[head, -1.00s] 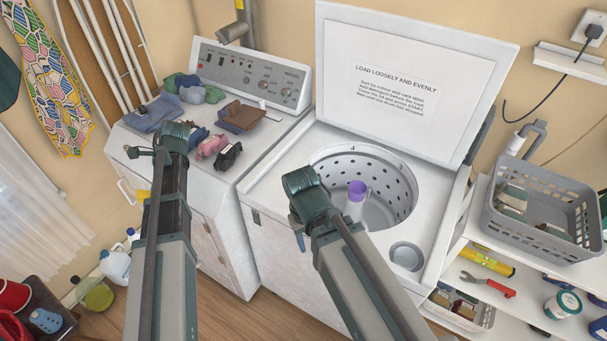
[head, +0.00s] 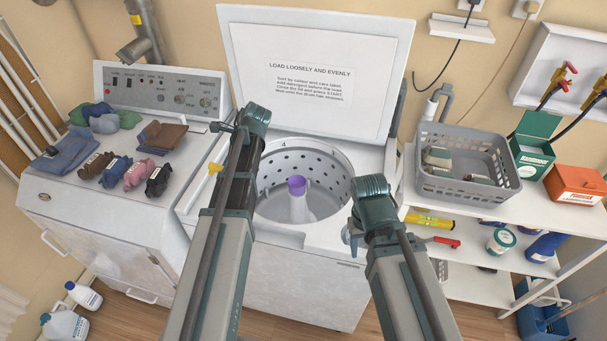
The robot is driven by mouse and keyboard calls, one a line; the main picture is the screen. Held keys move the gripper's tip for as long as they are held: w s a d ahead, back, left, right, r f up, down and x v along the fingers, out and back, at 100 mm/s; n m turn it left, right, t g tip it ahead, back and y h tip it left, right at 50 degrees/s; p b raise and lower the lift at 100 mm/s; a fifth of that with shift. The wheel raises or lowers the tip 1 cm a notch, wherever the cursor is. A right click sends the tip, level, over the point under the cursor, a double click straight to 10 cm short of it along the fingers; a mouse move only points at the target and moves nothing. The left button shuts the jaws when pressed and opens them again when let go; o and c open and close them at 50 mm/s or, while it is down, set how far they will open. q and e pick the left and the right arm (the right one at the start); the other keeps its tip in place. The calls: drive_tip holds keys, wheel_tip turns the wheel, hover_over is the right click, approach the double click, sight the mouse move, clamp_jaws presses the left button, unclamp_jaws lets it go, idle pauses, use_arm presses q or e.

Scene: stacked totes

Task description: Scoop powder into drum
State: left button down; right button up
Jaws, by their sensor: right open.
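The open washer drum (head: 338,176), with a purple-capped agitator (head: 297,195) inside, is in the middle of the head view. An open green box (head: 536,150) stands on the shelf top at the right; no powder can be made out in it. My right gripper (head: 353,236) is open at the drum's right front rim, partly hidden by its own wrist. My left gripper is mostly hidden behind its own arm, left of the drum, so its jaws cannot be read. A small yellow piece (head: 216,168) shows beside that arm; I cannot tell whether it is held.
The washer lid (head: 310,100) stands up behind the drum. A grey basket (head: 475,188) and an orange box (head: 577,184) sit on the white shelf. Folded clothes lie on the machine at the left (head: 95,227). Bottles stand on the floor at lower left.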

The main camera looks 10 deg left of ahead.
use_arm(q)
drive_tip(key=s+d+r+n+h+p, duration=0.2)
drive_tip(key=d+n+h+p, duration=0.15)
drive_tip(key=d, duration=0.55)
drive_tip(key=s+d+r+n+h+p, duration=0.25)
drive_tip(key=d+n+p, duration=0.2)
drive_tip(key=d, duration=0.45)
drive_tip(key=shift+n+y, duration=0.3)
drive_tip(key=shift+n, duration=0.1)
drive_tip(key=f+b, duration=0.2)
drive_tip(key=w+f+b, duration=0.1)
drive_tip(key=f+b, duration=0.1)
drive_tip(key=b, duration=0.1)
drive_tip(key=shift+d+f, duration=0.1)
drive_tip(key=shift+f, duration=0.25)
